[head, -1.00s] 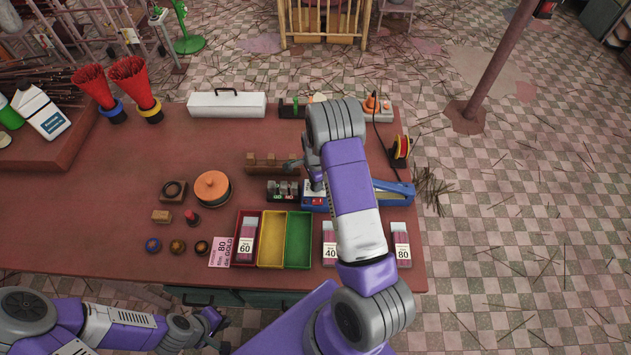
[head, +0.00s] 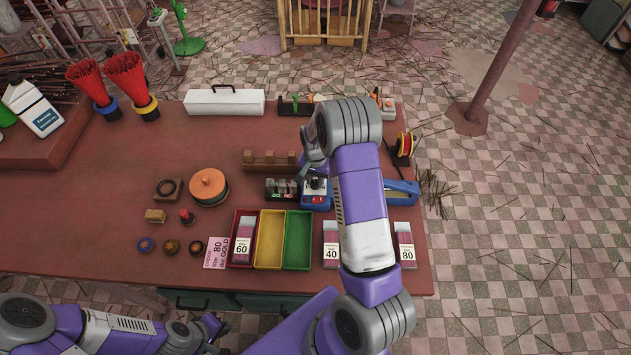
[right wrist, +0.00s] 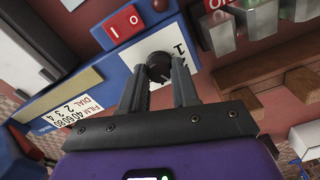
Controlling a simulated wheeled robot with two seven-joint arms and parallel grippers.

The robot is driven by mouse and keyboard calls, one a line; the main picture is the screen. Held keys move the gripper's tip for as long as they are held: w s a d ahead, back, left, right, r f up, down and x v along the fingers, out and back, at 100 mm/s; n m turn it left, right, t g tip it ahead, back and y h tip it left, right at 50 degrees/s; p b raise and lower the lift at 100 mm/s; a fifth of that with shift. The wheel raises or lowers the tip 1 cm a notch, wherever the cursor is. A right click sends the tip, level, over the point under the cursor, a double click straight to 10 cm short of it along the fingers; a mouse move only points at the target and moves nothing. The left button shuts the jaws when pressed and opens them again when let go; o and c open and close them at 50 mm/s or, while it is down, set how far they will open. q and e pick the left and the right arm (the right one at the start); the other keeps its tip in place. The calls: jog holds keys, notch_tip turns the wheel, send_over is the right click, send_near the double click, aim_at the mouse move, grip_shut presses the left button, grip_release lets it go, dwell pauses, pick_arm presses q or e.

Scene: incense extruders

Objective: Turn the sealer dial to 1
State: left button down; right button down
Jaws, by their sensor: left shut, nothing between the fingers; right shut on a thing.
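The blue sealer (head: 401,189) lies at the right of the table, partly hidden behind my right arm. Its black dial (right wrist: 159,67) sits on a white plate (right wrist: 172,46) with printed numerals, beside a red switch (right wrist: 124,22). My right gripper (right wrist: 158,80) is shut on the dial, with one finger on each side of it. The dial's pointer is too small to read. In the head view my right gripper (head: 314,177) is over the sealer's left end. My left gripper (head: 214,330) is shut and empty, low in front of the table.
A label (right wrist: 76,107) listing film and dial numbers is on the sealer. A weight rack (head: 281,189) stands just left of it. Red, yellow and green trays (head: 269,240) and incense packs (head: 331,244) are in front. The table's left middle is fairly clear.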

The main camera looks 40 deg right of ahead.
aim_at(315, 182)
jog(key=n+b, duration=0.1)
jog(key=n, duration=0.2)
jog(key=shift+n, duration=0.4)
jog(key=n+b, duration=0.1)
jog(key=n, duration=0.2)
jog(key=shift+w+b, duration=0.1)
jog(key=shift+b, duration=0.2)
jog(key=n+b, duration=0.1)
jog(key=n, duration=0.3)
jog(key=shift+n, duration=1.9)
jog(key=c, duration=0.8)
grip_release()
jog(key=shift+a, duration=0.1)
jog(key=shift+c, duration=0.2)
jog(key=shift+r, duration=0.1)
notch_tip(315, 182, up, 8)
jog(key=shift+f, duration=0.25)
